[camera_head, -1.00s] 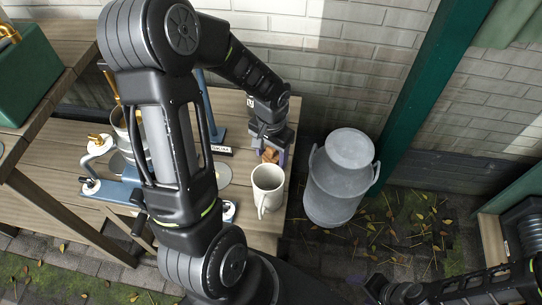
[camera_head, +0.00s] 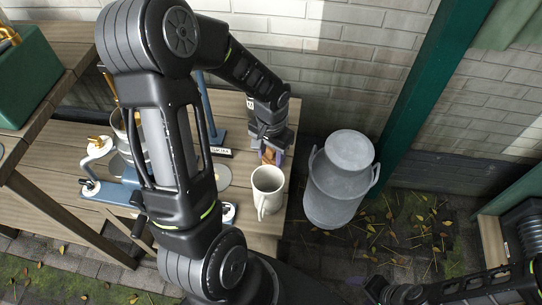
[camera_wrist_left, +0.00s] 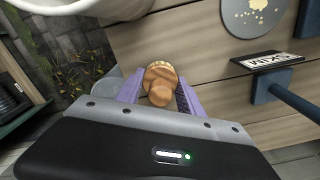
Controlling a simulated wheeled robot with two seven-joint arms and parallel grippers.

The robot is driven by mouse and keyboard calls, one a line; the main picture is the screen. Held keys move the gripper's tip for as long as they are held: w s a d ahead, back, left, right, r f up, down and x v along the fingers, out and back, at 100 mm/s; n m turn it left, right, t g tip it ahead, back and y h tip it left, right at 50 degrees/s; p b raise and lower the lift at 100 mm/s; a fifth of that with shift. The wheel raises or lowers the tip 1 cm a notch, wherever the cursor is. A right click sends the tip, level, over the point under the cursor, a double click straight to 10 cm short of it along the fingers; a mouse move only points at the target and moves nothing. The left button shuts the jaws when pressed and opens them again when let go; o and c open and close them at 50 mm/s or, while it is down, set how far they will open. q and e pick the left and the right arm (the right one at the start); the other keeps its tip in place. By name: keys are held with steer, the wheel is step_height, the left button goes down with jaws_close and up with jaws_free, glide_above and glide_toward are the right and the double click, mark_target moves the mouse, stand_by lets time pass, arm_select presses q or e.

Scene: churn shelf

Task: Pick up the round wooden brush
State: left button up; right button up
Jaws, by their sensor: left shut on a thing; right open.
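The round wooden brush (camera_wrist_left: 161,80) sits between the purple fingers of my left gripper (camera_wrist_left: 160,92) in the left wrist view, its knob toward the camera. In the head view the brush (camera_head: 269,156) shows as a small brown patch beneath the left gripper (camera_head: 270,152), behind the white mug. The left gripper is shut on the brush. I cannot tell whether the brush is clear of the table. Part of my right arm shows at the lower right of the head view, but its fingertips are not visible.
A white mug (camera_head: 267,190) stands close in front of the brush on the wooden table (camera_head: 247,225). A grey milk churn (camera_head: 338,185) stands to the right, off the table. A SKIM label (camera_wrist_left: 272,62) and a round plate (camera_wrist_left: 254,14) lie near the left gripper.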

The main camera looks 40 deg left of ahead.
mark_target(270, 150)
arm_select(q)
step_height(270, 150, up, 9)
steer(key=shift+r+p, duration=0.2)
steer(key=shift+p, duration=0.45)
steer(key=shift+r, duration=0.15)
stand_by(0.4)
steer(key=shift+r, duration=0.1)
steer(key=w+d+r+p, duration=0.7)
steer(key=w+d+r, duration=0.2)
steer(key=w+d, duration=0.4)
steer(key=shift+w+r, duration=0.3)
steer(key=shift+r, duration=0.1)
